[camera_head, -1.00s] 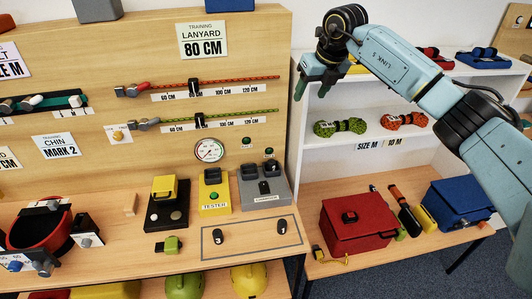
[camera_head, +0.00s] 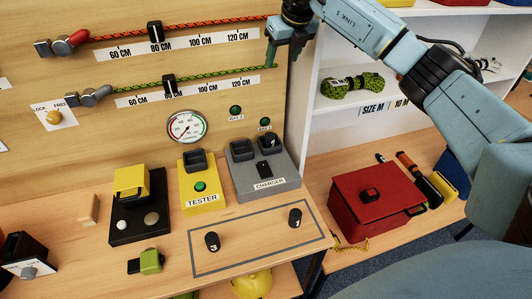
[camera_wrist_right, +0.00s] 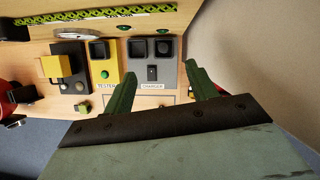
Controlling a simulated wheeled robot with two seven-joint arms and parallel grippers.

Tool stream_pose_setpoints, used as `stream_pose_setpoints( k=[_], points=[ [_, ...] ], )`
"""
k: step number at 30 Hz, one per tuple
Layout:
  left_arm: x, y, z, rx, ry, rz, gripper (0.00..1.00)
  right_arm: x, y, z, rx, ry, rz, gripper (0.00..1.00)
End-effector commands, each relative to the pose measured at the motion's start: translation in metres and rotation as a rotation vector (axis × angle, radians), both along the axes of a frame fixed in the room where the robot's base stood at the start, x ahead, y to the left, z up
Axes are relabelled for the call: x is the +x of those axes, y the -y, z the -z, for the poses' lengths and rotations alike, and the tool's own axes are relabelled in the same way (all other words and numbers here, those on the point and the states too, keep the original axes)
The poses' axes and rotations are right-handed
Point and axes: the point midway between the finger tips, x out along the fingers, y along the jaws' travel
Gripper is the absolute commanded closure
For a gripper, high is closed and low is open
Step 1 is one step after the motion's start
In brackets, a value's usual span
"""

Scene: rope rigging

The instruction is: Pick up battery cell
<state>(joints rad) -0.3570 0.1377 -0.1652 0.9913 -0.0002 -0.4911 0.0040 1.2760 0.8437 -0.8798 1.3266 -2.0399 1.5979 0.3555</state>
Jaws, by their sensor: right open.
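Two small black battery cells stand inside a dark outlined rectangle on the wooden bench, a left cell (camera_head: 212,241) and a right cell (camera_head: 295,217). Another dark round cell appears to sit in the right slot of the grey charger (camera_head: 265,172); the slot also shows in the wrist view (camera_wrist_right: 164,47). The charger's left slot looks empty. My right gripper (camera_head: 287,52) is open and empty, high above the back of the bench near the right ends of the cords. In the wrist view its green fingers (camera_wrist_right: 160,70) are spread with the charger beyond them. My left gripper is out of view.
The yellow tester (camera_head: 202,187) stands left of the charger, with a black and yellow device (camera_head: 138,205) beyond it. A green clip (camera_head: 149,262) lies near the bench front. A white shelf and red box (camera_head: 377,202) are to the right.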

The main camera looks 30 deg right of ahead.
Motion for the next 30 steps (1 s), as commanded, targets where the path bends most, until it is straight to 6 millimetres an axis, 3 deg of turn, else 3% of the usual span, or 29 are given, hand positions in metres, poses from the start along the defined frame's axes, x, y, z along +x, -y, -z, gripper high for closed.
stream_pose_setpoints(
  k=[1, 3, 9, 15, 22, 30],
  points=[
    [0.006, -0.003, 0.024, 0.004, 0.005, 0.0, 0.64, 0.0, 0.0, 0.03, 0.0, 0.0, 0.0, 0.43],
    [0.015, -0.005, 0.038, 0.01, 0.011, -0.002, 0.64, 0.0, 0.0, 0.051, 0.0, 0.001, 0.0, 0.43],
    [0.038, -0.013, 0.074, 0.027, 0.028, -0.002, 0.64, 0.0, 0.0, 0.11, 0.0, 0.001, 0.0, 0.43],
    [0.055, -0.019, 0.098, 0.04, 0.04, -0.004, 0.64, 0.0, 0.0, 0.154, 0.0, 0.001, 0.0, 0.43],
    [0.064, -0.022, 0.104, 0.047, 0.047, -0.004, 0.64, 0.0, 0.0, 0.174, 0.001, 0.001, 0.001, 0.43],
    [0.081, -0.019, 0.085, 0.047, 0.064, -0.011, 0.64, 0.016, 0.0, 0.215, 0.002, -0.002, 0.0, 0.43]
  ],
)
